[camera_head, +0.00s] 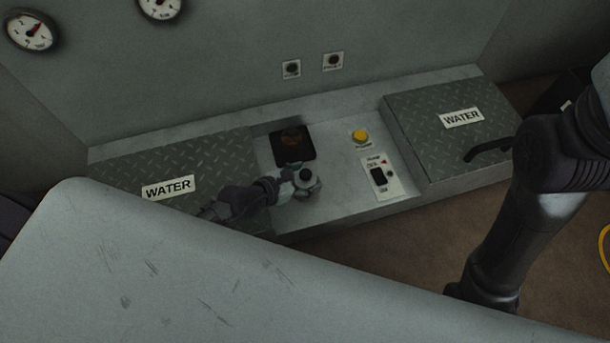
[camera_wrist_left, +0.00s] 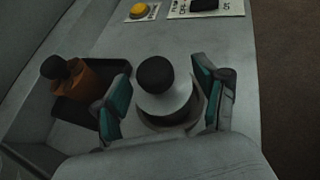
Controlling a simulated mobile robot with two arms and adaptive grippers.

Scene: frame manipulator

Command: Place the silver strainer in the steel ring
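The silver strainer (camera_wrist_left: 176,105) has a round pale top with a black knob and sits in the middle of the left wrist view. In the head view its black knob (camera_head: 306,174) shows on the front of the grey console. My left gripper (camera_wrist_left: 165,98) has its teal-padded fingers spread on both sides of the strainer. A gap shows at the left finger; whether the right finger touches is unclear. In the head view my left gripper (camera_head: 300,180) is at the strainer. I cannot make out the steel ring separately beneath it. My right gripper is not in view.
A copper-coloured piece with a black knob (camera_wrist_left: 80,78) stands in a dark square recess (camera_head: 310,156). A yellow button (camera_head: 360,136) and a switch panel (camera_head: 382,175) are to the right. Raised WATER hatches (camera_head: 225,160) (camera_head: 430,110) flank the console's middle.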

